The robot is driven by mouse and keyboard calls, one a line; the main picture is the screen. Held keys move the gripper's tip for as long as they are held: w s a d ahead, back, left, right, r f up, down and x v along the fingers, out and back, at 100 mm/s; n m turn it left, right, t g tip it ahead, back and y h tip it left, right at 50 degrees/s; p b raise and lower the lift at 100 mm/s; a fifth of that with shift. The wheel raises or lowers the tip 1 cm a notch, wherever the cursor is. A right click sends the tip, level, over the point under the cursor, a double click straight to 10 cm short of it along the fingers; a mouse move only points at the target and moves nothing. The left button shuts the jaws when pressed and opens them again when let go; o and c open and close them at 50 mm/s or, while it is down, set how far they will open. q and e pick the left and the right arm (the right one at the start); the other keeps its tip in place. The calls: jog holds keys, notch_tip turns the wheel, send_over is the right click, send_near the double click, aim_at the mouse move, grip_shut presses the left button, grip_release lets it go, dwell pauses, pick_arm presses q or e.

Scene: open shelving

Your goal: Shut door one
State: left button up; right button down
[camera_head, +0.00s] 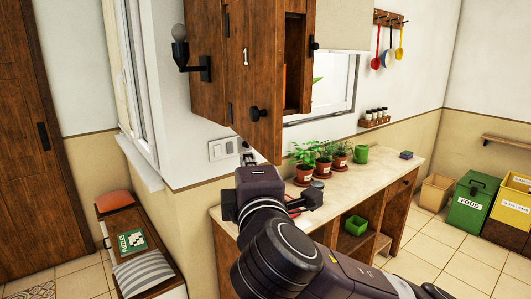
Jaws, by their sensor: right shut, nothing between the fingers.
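Door one (245,75), a dark wooden cabinet door marked with a white "1", hangs in the upper middle of the head view. It stands open, swung out from the wall cabinet, and part of the cabinet's inside shows to its right. Its round black knob (258,113) sits near its lower edge. My right gripper (248,157) is below the door and its knob, apart from the knob, above the counter's left end. It is shut and empty; its fingers are partly hidden by my wrist. My left gripper is not in view.
A wall lamp (190,55) sticks out left of the door. A bench (125,225) with cushions stands at lower left. Bins (466,203) stand at right.

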jog(key=shift+w+d+p, duration=0.2)
jog(key=shift+w+d, duration=0.1)
jog(key=shift+d, duration=0.6)
jog(key=shift+w+d+p, duration=0.2)
jog(key=shift+w+d, duration=0.05)
jog(key=shift+d, duration=0.6)
